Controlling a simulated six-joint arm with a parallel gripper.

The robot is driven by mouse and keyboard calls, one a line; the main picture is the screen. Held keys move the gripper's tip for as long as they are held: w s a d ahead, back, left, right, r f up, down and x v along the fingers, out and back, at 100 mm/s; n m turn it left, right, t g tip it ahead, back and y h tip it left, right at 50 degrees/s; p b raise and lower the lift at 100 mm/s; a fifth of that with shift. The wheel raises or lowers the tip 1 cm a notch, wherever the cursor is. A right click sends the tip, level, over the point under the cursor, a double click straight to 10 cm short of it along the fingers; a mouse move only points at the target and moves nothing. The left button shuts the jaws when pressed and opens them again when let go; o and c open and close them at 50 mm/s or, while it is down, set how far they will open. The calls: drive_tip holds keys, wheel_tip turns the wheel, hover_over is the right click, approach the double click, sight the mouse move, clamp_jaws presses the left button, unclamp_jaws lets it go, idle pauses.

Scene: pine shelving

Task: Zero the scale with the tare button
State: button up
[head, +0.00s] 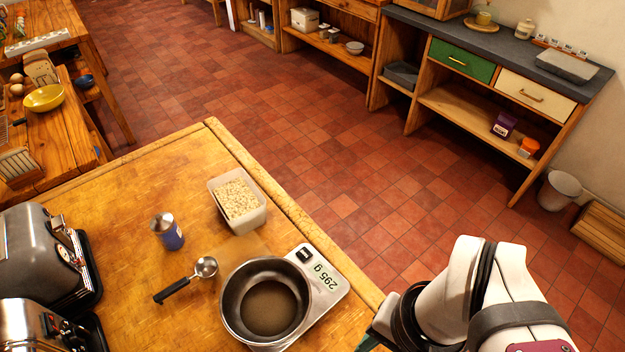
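A small dark square, which looks like the tare button (304,254), lies uncovered near the scale's far corner. My white arm reaches in from the lower right, beside the worktop edge. My gripper's fingers are not visible; the arm's end runs off the bottom of the picture, right of the scale.
Near the scale are a tub of pale pieces (255,217), a blue-and-silver canister (167,232) and a black-handled scoop (188,279). Metal appliances (35,260) stand at the left edge. The worktop's far left part is clear.

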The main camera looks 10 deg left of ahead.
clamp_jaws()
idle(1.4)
